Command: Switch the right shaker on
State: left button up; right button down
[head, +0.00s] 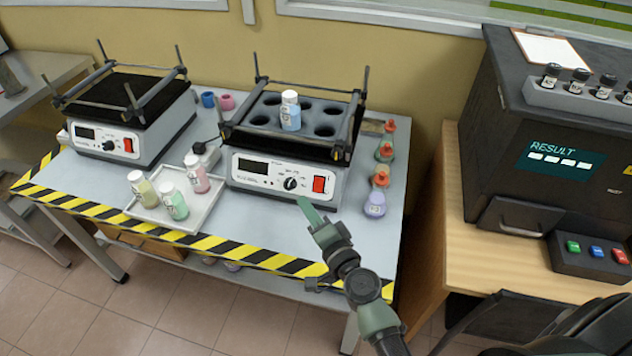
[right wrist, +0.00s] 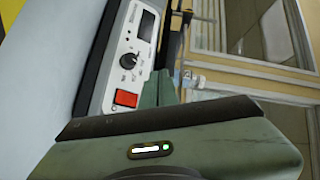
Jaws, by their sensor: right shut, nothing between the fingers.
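The right shaker (head: 262,178) stands on the table, with a dark display, a black knob (head: 290,184) and a red switch (head: 319,184) on its front panel. A blue bottle (head: 290,112) stands in one hole of its top tray. My right gripper (head: 305,203) is shut and empty, just in front of the panel and a little below the knob and switch. In the right wrist view the red switch (right wrist: 126,98) lies left of the shut fingers (right wrist: 162,88); I cannot tell if they touch the panel. The displays look dark. My left gripper is not in view.
The left shaker (head: 130,140) stands at the table's left. A tray (head: 196,208) with three bottles sits between the shakers, towards the front. Flasks (head: 375,203) line the right shaker's right side. A dark analyser (head: 505,165) reading RESULT is on the wooden desk at right.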

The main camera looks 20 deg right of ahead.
aim_at(318, 188)
jog(key=shift+w+d, duration=0.1)
jog(key=shift+d, duration=0.05)
jog(key=shift+w+d+f+b, duration=0.5)
jog(key=shift+w+d, duration=0.25)
jog(key=shift+w, duration=0.4)
jog(key=shift+w+d+f+b, duration=0.5)
jog(key=shift+w+d, duration=0.25)
jog(key=shift+w, duration=0.35)
jog(key=shift+w+d+f+b, duration=0.4)
jog(key=shift+w+d+f, duration=0.3)
jog(key=shift+w, duration=0.45)
jog(key=shift+r, duration=0.15)
jog(key=shift+d, duration=0.1)
jog(key=shift+w+d, duration=0.2)
jog(key=shift+w, duration=0.15)
